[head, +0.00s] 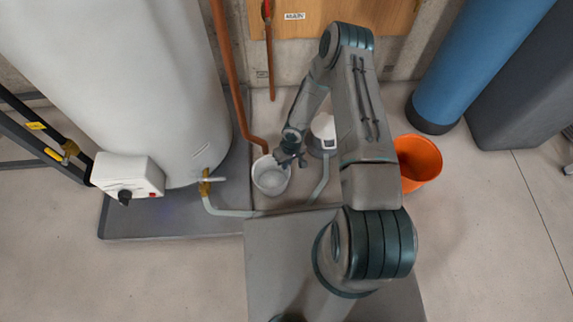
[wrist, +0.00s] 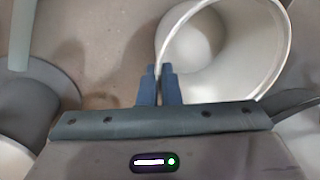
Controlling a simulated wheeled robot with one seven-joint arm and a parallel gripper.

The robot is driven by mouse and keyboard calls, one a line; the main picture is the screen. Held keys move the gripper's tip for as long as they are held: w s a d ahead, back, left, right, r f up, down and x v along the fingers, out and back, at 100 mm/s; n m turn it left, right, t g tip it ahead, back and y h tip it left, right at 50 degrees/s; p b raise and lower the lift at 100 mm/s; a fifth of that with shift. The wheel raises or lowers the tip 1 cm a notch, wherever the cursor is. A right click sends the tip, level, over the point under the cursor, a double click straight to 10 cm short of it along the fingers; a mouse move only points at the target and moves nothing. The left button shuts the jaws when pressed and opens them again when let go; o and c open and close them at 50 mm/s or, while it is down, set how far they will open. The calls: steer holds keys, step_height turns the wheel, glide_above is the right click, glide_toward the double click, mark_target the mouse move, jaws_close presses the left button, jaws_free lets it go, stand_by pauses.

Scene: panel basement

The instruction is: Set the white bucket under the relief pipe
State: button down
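The white bucket (head: 271,180) stands upright just right of the grey tray under the tank in the head view. Its open mouth (wrist: 275,60) fills the upper right of the wrist view. My gripper (head: 287,160) is at the bucket's back right rim. In the wrist view, its two blue fingers (wrist: 159,84) are close together with the bucket's wall between them. The copper relief pipe (head: 240,115) runs down beside the tank and bends, its lower end showing at the bucket's back rim. I cannot tell whether the bucket touches the floor.
The white tank (head: 120,70) stands on the grey tray (head: 160,225). A grey hose (head: 235,212) runs from its brass valve past the bucket toward a white container (head: 323,130). An orange bucket (head: 432,158) stands right of my arm. Floor at the right is clear.

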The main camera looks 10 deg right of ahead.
steer(key=c, duration=1.6)
jaws_free()
steer(key=shift+r, duration=0.1)
steer(key=d+r+m+t+h+p, duration=0.1)
steer(key=d+r+h+p, duration=0.3)
steer(key=r, duration=1.5)
steer(key=d+r+m+p, duration=0.15)
steer(key=d+r, duration=0.45)
steer(key=r, duration=1.4)
steer(key=s+a+r+m+t+y, duration=0.1)
steer(key=s+r+m+y, duration=0.1)
steer(key=s+r, duration=1.4)
steer(key=shift+s+a+r, duration=0.3)
steer(key=shift+r, duration=0.25)
